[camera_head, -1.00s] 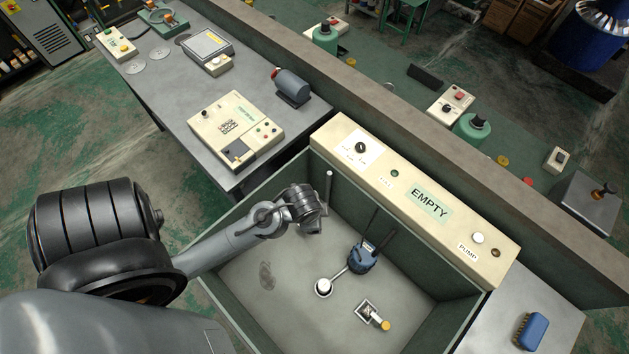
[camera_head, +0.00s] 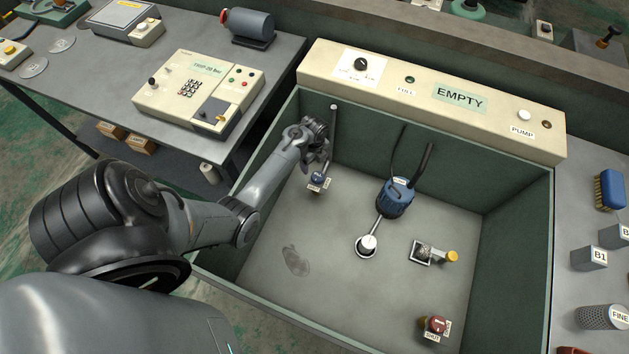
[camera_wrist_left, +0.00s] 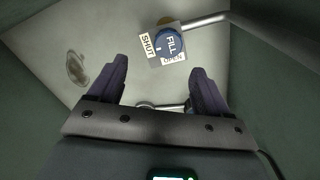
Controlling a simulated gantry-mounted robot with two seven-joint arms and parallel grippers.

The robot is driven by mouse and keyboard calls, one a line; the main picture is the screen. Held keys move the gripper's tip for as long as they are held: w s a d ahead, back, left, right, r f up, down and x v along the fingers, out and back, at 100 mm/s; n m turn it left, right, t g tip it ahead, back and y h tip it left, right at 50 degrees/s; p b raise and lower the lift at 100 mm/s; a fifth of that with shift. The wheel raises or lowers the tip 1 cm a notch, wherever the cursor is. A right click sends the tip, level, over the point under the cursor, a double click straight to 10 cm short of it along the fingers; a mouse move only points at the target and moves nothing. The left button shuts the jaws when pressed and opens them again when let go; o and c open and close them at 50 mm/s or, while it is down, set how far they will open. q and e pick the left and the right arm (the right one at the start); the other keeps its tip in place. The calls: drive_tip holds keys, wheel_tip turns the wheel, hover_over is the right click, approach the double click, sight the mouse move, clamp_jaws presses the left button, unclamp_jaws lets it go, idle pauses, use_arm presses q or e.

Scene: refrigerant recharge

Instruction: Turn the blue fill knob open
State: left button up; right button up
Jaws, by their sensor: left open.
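The blue fill knob (camera_head: 318,178) stands low in the far left corner of the green-walled basin (camera_head: 548,230). In the left wrist view the round blue knob (camera_wrist_left: 168,44) reads FILL, with a SHUT label on its left and another label below it, partly readable. My left gripper (camera_head: 322,150) hangs just above and behind the knob in the head view. In the left wrist view its two dark fingers (camera_wrist_left: 155,84) are spread apart with nothing between them; the knob is beyond their tips, not touched. My right gripper is not in view.
A blue pump (camera_head: 396,198), a white-capped drain fitting (camera_head: 367,245), a yellow-knobbed fitting (camera_head: 450,256) and a red knob (camera_head: 436,325) stand on the basin floor. A metal pipe (camera_wrist_left: 190,22) runs to the fill knob. The panel (camera_head: 300,66) behind reads EMPTY.

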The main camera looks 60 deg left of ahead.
sight(317, 176)
use_arm(q)
drive_tip(key=shift+w+d+f+b, duration=0.15)
drive_tip(key=shift+w+f+b, duration=0.4)
drive_tip(key=shift+w+f, duration=0.45)
drive_tip(key=f+b, duration=0.1)
drive_tip(key=f, duration=0.2)
drive_tip(key=f+b, duration=0.2)
drive_tip(key=f, duration=0.2)
drive_tip(key=shift+s+f, duration=0.2)
drive_tip(key=shift+f, duration=0.05)
drive_tip(key=shift+s+f+b, duration=0.1)
drive_tip(key=shift+f+b, duration=0.2)
drive_tip(key=shift+f, duration=0.25)
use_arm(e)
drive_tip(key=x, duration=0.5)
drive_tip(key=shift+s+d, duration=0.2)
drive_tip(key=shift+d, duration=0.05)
use_arm(q)
drive_tip(key=c, duration=1)
drive_tip(key=shift+c, duration=0.2)
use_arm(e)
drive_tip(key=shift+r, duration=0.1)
